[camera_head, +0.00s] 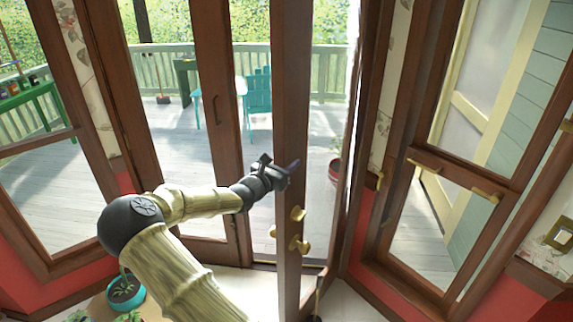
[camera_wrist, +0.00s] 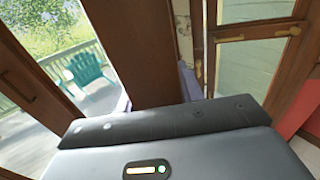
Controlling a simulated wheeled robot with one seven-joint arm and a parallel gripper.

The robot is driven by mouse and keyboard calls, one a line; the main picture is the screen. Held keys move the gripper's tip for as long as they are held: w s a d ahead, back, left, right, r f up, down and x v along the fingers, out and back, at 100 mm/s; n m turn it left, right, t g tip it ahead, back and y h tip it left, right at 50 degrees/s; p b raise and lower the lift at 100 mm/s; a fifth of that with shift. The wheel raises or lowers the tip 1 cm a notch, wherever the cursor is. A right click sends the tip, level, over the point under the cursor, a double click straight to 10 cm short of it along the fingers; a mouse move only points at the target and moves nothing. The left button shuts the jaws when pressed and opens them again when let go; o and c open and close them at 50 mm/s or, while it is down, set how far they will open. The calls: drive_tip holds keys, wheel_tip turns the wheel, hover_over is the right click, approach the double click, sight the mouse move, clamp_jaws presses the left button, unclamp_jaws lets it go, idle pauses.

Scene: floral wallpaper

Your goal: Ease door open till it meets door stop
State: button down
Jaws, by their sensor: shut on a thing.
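The brown wooden door (camera_head: 291,95) stands ajar, its near edge turned toward me. Brass knobs (camera_head: 298,214) sit on it below my gripper. My gripper (camera_head: 284,172) is at the door's upright edge, above the knobs, and is shut on it. In the wrist view the door (camera_wrist: 145,50) rises as a broad brown board just ahead of my gripper (camera_wrist: 158,97), with pale purple finger parts beside it. A small dark piece (camera_head: 316,318) shows at the floor by the door's foot; I cannot tell whether it is the door stop.
A brown-framed window (camera_head: 470,170) with brass fittings stands right of the door. A glazed panel (camera_head: 215,120) stands left. Outside are a deck with a teal chair (camera_head: 258,92) and a red plant pot (camera_head: 334,172). A teal pot (camera_head: 125,292) stands at lower left.

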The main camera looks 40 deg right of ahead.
drive_tip(key=c, duration=0.9)
unclamp_jaws()
drive_tip(key=shift+a, duration=0.1)
drive_tip(key=shift+a, duration=0.3)
drive_tip(key=b+v, duration=0.4)
drive_tip(key=v, duration=1.2)
drive_tip(key=shift+s+a, duration=0.2)
drive_tip(key=shift+a, duration=0.1)
